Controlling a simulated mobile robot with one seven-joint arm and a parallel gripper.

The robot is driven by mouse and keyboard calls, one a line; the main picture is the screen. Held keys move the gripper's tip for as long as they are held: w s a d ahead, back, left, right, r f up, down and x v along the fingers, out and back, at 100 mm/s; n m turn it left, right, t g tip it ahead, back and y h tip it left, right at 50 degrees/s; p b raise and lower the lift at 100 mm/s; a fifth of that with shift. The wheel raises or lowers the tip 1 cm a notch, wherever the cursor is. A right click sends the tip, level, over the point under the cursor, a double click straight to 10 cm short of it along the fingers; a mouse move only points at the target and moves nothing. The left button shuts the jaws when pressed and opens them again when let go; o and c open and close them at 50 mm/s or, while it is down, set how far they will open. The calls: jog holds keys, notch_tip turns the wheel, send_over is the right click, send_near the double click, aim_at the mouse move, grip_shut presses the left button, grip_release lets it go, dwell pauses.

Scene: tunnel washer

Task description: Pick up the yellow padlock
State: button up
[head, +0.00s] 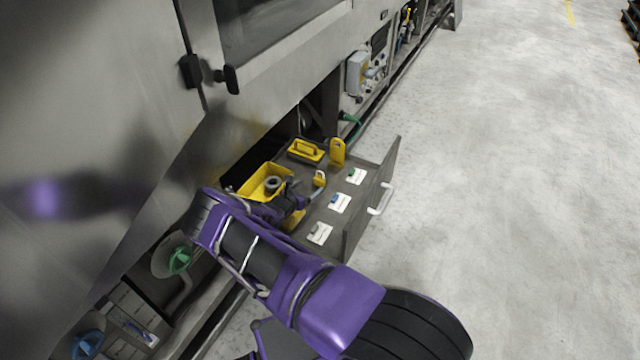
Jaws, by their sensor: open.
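A small yellow item (319,179) with a greyish top looks like the padlock. It sits in the open drawer (370,185), just beyond and to the right of my gripper. My gripper (300,203) is low over the drawer, close to this item; it is small and dark here, and I cannot tell whether they touch. The jaws are open, with nothing seen held. Another yellow patch (291,218) shows beside my gripper, mostly hidden by the arm.
The drawer also holds a yellow bin (250,178) with a grey roll, a yellow handled box (306,151), an upright yellow piece (337,152) and white cards (340,203). The machine wall rises at left. Open floor lies at right.

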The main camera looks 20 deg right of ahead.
aim_at(318, 181)
jog(key=shift+x, duration=1.2)
jog(key=b+x, duration=0.1)
jog(key=x, duration=0.1)
jog(key=b+x, duration=0.1)
jog(key=x, duration=0.1)
jog(key=shift+d+f, duration=0.1)
jog(key=shift+f, duration=0.25)
jog(key=shift+w+d, duration=0.2)
jog(key=shift+d, duration=0.05)
grip_shut()
